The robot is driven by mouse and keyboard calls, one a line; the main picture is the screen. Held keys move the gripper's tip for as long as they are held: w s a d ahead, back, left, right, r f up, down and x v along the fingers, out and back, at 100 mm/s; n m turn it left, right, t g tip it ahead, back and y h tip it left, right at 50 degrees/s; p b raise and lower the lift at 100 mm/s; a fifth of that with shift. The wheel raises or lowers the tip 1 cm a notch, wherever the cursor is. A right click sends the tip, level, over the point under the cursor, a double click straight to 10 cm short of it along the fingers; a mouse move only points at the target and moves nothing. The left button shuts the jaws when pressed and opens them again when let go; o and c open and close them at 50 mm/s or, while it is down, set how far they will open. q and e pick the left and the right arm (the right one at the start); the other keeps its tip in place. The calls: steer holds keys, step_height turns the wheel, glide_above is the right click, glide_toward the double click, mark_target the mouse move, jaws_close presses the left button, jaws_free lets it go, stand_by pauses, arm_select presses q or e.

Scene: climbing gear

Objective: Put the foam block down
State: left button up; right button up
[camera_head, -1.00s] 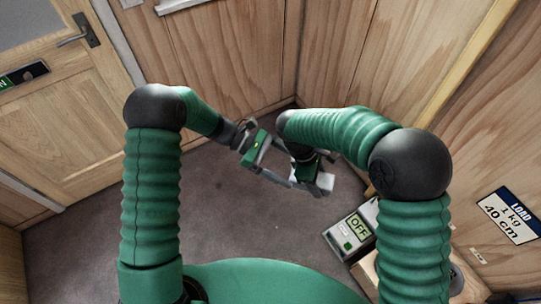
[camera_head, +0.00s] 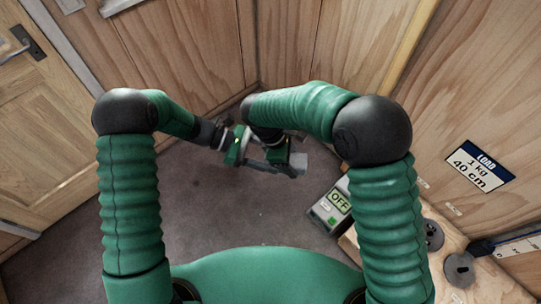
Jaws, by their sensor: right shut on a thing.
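My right gripper (camera_head: 283,164) is low in front of me, near the middle of the view, shut on a pale grey block (camera_head: 299,160) that looks like the foam block. Only part of the block shows; my gripper and forearm hide the rest. It is held above the grey floor. My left gripper (camera_head: 245,152) is close beside the right one, on its left, and overlaps it in the picture. Its fingers are small and partly hidden, so I cannot tell whether they are open.
A device reading OFF (camera_head: 331,207) stands at the right, by a wooden bench (camera_head: 412,270) with dark round weights (camera_head: 459,268). A wooden door (camera_head: 40,130) is at the left. The carpet (camera_head: 205,215) between is clear.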

steer(key=o, duration=1.4)
steer(key=shift+s, duration=0.1)
steer(key=shift+o, duration=0.2)
steer(key=shift+a, duration=0.1)
